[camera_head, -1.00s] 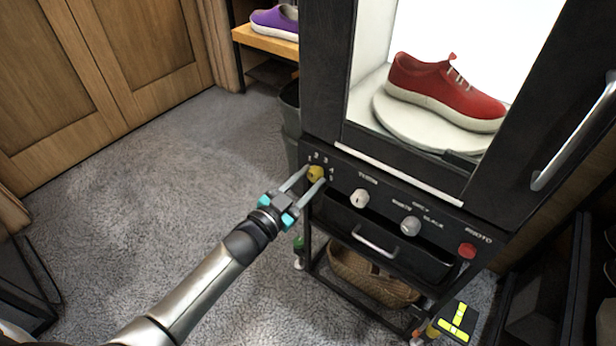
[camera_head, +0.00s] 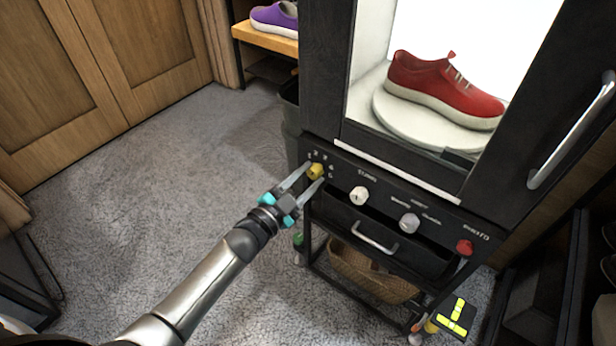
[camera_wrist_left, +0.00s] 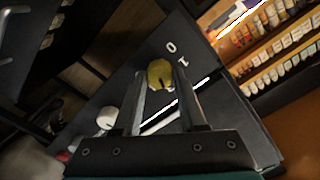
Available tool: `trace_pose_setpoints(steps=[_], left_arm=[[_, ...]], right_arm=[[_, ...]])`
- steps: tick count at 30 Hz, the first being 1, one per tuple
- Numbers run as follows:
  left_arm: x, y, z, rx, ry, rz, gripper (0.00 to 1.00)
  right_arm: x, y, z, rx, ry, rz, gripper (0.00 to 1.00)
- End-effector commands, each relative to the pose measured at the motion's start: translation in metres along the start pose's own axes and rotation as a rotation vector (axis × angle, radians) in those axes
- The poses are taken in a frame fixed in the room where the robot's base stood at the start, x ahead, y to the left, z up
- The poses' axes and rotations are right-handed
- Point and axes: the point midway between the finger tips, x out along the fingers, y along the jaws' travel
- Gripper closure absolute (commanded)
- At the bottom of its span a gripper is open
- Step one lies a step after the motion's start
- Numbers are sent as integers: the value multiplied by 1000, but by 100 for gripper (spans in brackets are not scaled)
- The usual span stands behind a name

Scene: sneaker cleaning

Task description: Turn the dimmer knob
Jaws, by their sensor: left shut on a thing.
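The yellow dimmer knob (camera_head: 316,171) is at the left end of the control panel on the front of the black photo cabinet (camera_head: 322,95). Number marks stand around it. My left gripper (camera_head: 309,180) reaches in from the lower left, with one finger on each side of the knob. In the left wrist view the yellow knob (camera_wrist_left: 160,74) sits between the tips of my left gripper (camera_wrist_left: 162,85), with a dark notch on its face. The fingers are shut on it. My right gripper is not in view.
The panel also has two pale knobs (camera_head: 359,196) (camera_head: 409,222) and a red button (camera_head: 464,247). A drawer handle (camera_head: 375,238) is below. A red sneaker (camera_head: 446,88) stands on a white turntable (camera_head: 384,108) inside. Carpet at the left is clear.

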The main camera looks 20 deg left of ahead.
Motion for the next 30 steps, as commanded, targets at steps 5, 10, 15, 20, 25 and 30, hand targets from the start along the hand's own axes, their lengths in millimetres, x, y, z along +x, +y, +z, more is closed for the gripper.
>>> trace_pose_setpoints(steps=[5,10,15,20,25,30], left_arm=[[0,0,0,-2,-1,1,56],[0,0,0,-2,-1,1,37],[0,0,0,-2,-1,0,29],[-1,0,0,-2,-1,0,29],[-12,0,0,-4,-3,1,29],[-38,0,0,-4,-5,2,29]], right_arm=[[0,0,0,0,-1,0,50],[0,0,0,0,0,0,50],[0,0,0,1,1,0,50],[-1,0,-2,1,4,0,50],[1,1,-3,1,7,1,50],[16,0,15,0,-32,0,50]])
